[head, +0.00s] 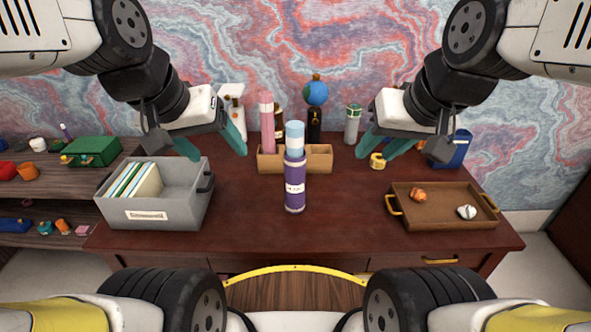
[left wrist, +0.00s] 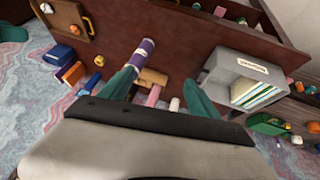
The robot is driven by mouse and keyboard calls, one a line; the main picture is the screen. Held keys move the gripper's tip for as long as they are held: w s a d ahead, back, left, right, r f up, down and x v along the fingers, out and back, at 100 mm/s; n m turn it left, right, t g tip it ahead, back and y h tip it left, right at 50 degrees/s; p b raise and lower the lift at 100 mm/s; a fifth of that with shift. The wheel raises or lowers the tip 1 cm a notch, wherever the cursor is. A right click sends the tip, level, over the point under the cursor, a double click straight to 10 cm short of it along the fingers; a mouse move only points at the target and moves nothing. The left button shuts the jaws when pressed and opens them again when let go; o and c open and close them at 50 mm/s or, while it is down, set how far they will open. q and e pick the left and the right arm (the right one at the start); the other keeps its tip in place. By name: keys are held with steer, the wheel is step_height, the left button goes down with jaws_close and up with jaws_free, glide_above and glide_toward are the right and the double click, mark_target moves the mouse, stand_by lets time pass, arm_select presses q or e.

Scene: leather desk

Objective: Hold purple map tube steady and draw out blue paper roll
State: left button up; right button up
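The purple map tube (head: 295,187) stands upright near the middle of the desk, with a white label on its side. The light blue paper roll (head: 296,137) sticks up out of its top. The purple tube also shows in the left wrist view (left wrist: 143,55). My left gripper (head: 218,150) is open and empty, above the desk to the left of the tube. Its teal fingers also show apart in the left wrist view (left wrist: 160,93). My right gripper (head: 377,150) is open and empty, to the right of the tube. Neither gripper touches the tube or the roll.
A wooden organiser (head: 319,157) stands behind the tube, with a pink tube (head: 267,125) at it. A grey bin (head: 175,213) with folders is at left. A brown tray (head: 440,218) with two small objects is at right. The desk front beside the tube is clear.

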arm_select(q)
steer(key=w+d+f+n+g+h, duration=0.2)
steer(key=w+f+n+g+h, duration=0.15)
steer(key=w+f+n, duration=0.5)
steer(key=w+d+f+n+g+h, duration=0.25)
steer(key=w+f+n+h, duration=0.2)
steer(key=w+f, duration=0.6)
steer(key=n+h, duration=0.2)
steer(key=n, duration=0.3)
glide_toward(291, 198)
steer(key=w+f, duration=0.2)
steer(key=shift+w+d+f, duration=0.15)
steer(key=shift+w+f, duration=0.1)
steer(key=shift+w, duration=0.1)
steer(key=shift+x, duration=5)
steer(key=shift+f, duration=0.2)
steer(key=shift+w, duration=0.1)
steer(key=c, duration=0.9)
